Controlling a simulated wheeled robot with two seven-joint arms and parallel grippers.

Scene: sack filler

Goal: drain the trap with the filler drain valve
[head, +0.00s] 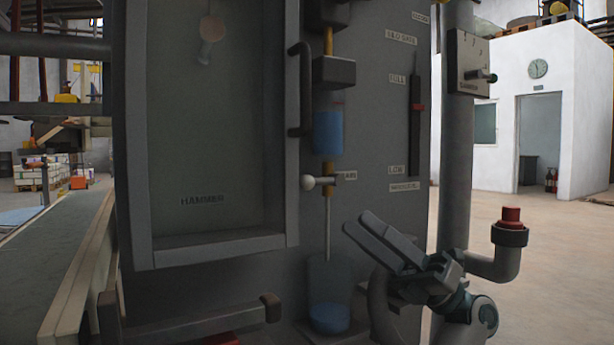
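The trap is a clear bowl with blue liquid (328,132) on the grey filler panel, below a dark block. Under it is a brass drain valve (328,172) with a lever ending in a pale ball knob (308,182); the lever lies roughly level. A thin pipe (327,228) runs down from the valve into a clear jar (329,285) with some blue liquid at its bottom.
A recessed cabinet marked HAMMER (203,200) with a dark handle (301,90) is left of the trap. A level gauge (416,107) and a switch box (469,65) are to the right. A pipe with a red cap (511,217) stands at right. A conveyor (55,255) runs along the left.

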